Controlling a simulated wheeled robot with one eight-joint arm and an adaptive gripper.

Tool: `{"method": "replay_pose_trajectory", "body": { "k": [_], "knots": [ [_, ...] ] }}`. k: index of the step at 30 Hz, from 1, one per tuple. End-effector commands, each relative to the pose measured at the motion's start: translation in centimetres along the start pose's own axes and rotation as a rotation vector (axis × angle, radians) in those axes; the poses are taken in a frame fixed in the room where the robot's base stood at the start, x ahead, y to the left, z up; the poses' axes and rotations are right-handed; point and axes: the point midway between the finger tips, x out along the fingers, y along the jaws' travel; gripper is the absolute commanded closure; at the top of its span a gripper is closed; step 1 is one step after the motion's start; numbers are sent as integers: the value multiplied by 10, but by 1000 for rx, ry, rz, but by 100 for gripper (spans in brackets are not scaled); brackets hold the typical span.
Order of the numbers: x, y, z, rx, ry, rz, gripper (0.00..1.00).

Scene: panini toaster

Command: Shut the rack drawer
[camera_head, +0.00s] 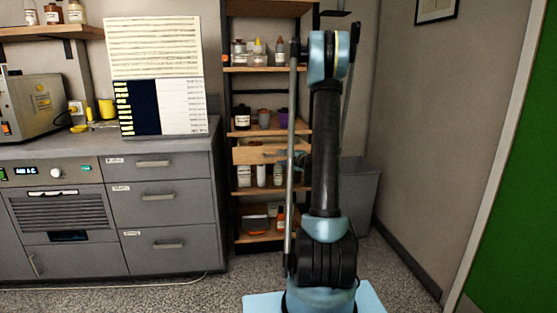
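The rack drawer (256,156) is a light wooden drawer at mid-height in the dark-framed rack, left of my arm. It appears to stand out somewhat from the rack, though how far is hard to judge. Its right end is hidden behind my arm. My gripper (294,159) shows only as a small, bluish, partly hidden shape beside my upright arm, close to the right part of the drawer. I cannot tell whether it touches the drawer, and its fingers cannot be made out.
Rack shelves above and below the drawer hold bottles (242,118) and small jars. A grey bin (361,195) stands right of the rack. A grey cabinet (165,200) with a counter stands at left.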

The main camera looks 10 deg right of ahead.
Motion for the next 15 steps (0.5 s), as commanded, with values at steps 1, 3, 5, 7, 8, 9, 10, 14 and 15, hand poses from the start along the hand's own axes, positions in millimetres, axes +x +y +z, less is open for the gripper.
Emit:
{"method": "replay_pose_trajectory", "body": {
  "k": [1, 3, 5, 7, 8, 9, 10, 14, 15],
  "knots": [
    [9, 0, 1, -1, -2, 0, 68],
    [19, 0, 1, -1, -2, 0, 68],
    [26, 0, 1, 0, -2, 0, 68],
    [33, 0, 1, 0, -1, 0, 68],
    [35, 0, 0, 0, -1, 0, 68],
    [38, 0, 0, 1, -1, 0, 68],
    [40, 0, 0, 1, -1, 0, 68],
    [44, 0, 0, 1, 0, 0, 68],
    [44, 0, 0, 1, 0, 0, 68]
  ]
}}
